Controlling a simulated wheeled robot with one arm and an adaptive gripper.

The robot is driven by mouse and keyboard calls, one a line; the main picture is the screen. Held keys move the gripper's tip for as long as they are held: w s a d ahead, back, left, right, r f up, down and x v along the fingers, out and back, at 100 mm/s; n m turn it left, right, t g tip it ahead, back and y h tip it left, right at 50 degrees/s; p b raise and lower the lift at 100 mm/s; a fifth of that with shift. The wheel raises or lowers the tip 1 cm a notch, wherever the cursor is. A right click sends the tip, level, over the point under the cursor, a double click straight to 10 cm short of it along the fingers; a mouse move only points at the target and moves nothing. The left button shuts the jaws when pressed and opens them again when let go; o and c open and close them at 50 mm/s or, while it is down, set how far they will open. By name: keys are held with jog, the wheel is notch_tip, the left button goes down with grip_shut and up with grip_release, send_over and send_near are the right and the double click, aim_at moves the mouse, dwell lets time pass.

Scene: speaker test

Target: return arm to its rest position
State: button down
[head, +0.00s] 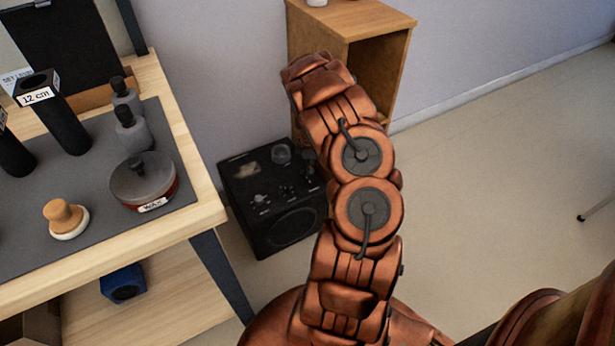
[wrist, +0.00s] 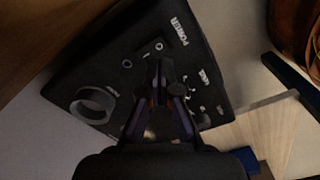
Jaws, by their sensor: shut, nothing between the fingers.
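My copper-coloured arm (head: 362,210) rises through the middle of the head view, bent at its joints. Its far end points away from me toward the wooden cabinet, and my gripper is hidden in that view. In the wrist view my gripper (wrist: 165,88) shows dark fingers drawn together, with nothing held. Behind the fingers is a black box with a "POWER" label, knobs and a ring (wrist: 150,48). The same black box (head: 262,222) stands on the floor in the head view, partly covered by my arm. I cannot tell the gap between fingers and box.
An open wooden cabinet (head: 385,60) stands behind my arm. The floor at right is mostly clear.

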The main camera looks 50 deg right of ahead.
jog(key=shift+r+p, duration=0.4)
jog(key=shift+r, duration=0.4)
jog(key=s+a+r+m+p, duration=0.2)
jog(key=a+r+p, duration=0.35)
jog(key=r, duration=0.75)
jog(key=s+a+r+m+g+p, duration=0.15)
jog(key=a+r+p, duration=0.4)
jog(key=r, duration=0.75)
jog(key=s+a+r+m+p, duration=0.25)
jog(key=a+r, duration=0.55)
jog(key=r, duration=0.5)
jog(key=s+a+r+m+p, duration=0.2)
jog(key=s+a+r+p, duration=1.2)
jog(key=s+a+r, duration=0.6)
jog(key=shift+s+a+r, duration=0.15)
jog(key=shift+s+a, duration=0.05)
jog(key=shift+s, duration=0.6)
